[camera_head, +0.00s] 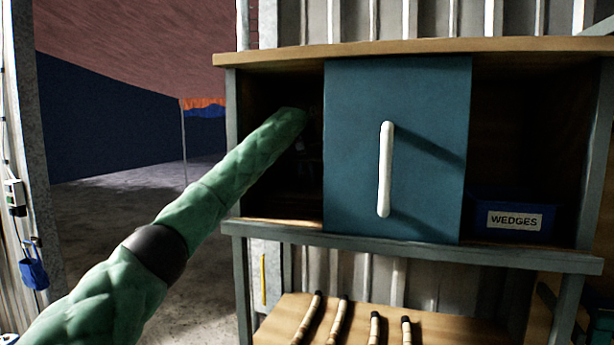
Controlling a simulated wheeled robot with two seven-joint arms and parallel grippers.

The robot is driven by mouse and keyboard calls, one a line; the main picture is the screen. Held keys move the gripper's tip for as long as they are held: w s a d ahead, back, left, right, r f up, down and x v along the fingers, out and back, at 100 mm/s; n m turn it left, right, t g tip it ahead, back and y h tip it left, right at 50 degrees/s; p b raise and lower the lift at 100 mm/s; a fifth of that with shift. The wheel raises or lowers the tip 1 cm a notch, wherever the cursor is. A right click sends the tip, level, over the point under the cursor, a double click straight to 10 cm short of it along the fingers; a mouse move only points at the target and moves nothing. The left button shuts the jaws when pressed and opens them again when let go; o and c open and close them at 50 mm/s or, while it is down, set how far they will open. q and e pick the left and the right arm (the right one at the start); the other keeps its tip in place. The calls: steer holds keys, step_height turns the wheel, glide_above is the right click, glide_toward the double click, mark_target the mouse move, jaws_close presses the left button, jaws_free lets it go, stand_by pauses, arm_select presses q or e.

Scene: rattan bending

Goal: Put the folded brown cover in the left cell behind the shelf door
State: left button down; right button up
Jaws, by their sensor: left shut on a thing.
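My left arm, in a green quilted sleeve, reaches into the dark left cell (273,225) of the shelf. My left gripper (308,150) is deep in that cell, dark and partly hidden by the sleeve and the door edge. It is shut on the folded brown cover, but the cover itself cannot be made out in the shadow. The blue-grey shelf door (350,150) with a white upright handle (385,170) stands over the middle of the shelf. The left cell is open beside it. My right gripper is not in view.
A blue bin (480,222) labelled WEDGES stands in the open right cell. Below, several pale rods with dark ends (335,320) lie on a wooden board (275,325). The shelf's left side post is close to my arm. Open floor (130,200) lies to the left.

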arm_select(q)
steer(key=c, duration=1.4)
jaws_free()
steer(key=shift+a+f, duration=0.1)
